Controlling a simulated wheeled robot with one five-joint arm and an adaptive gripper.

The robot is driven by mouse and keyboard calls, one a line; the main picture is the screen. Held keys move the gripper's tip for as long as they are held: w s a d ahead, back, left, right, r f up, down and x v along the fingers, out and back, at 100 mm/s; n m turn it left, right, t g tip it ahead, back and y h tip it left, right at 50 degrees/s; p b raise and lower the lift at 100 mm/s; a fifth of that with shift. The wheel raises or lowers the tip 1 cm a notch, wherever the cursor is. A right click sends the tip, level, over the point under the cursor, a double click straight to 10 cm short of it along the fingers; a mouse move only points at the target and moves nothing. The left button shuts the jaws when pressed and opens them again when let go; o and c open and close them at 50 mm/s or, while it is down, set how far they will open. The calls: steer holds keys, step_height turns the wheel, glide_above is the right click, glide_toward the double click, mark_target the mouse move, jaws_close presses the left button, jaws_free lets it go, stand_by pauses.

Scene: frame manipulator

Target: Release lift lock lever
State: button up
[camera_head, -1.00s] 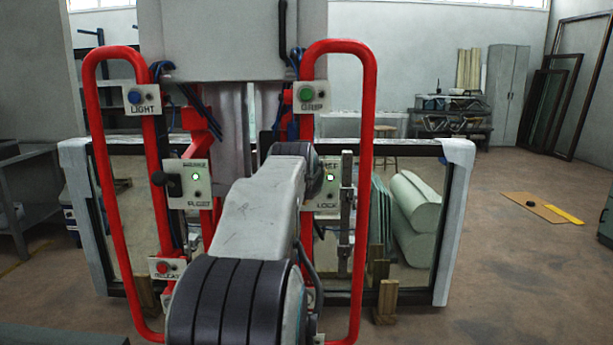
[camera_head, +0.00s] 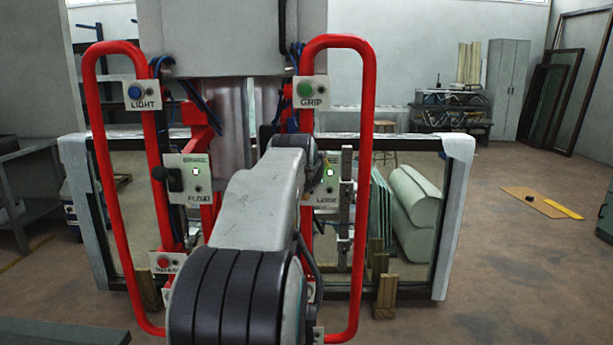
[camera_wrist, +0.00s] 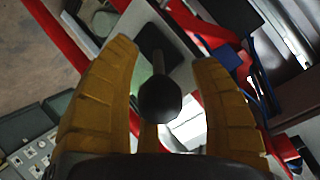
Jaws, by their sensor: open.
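The lock panel (camera_head: 329,186), a pale plate with a lit white-green lamp and LOCK lettering, sits on the right red handle post in the head view. In the wrist view, a lever with a round black knob (camera_wrist: 160,99) and a metal stem stands out from a plate. My gripper (camera_wrist: 164,52) is open, with one yellow finger on each side of the knob. Gaps show between the knob and both fingers.
A second black lever knob (camera_head: 158,174) is on the left FLOAT panel (camera_head: 192,186). Red tube handles (camera_head: 366,190) rise on both sides of my arm. A framed glass pane (camera_head: 455,225) stands behind them. The floor at right is mostly clear.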

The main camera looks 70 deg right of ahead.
steer(key=v, duration=1.2)
steer(key=shift+f, duration=0.1)
stand_by(0.7)
steer(key=w+a+f+n+t+y, duration=0.3)
steer(key=w+a+f+n+y, duration=0.55)
steer(key=w+a+f, duration=0.9)
steer(key=s+a+f+n+g+y, duration=0.1)
steer(key=s+a+f+n, duration=0.3)
steer(key=a, duration=0.4)
steer(key=s+a+f+n+g+y, duration=0.1)
steer(key=s+a+f+n+y, duration=0.15)
steer(key=a+f+n, duration=0.45)
steer(key=s+a+f+n+g, duration=0.15)
steer(key=s+a+f, duration=0.25)
steer(key=a, duration=0.6)
steer(key=w+p+v, duration=0.3)
steer(key=p+v, duration=0.9)
steer(key=v, duration=0.2)
steer(key=shift+d+r+n+t+p, duration=0.35)
steer(key=shift+d+t, duration=0.1)
steer(key=shift+d, duration=0.1)
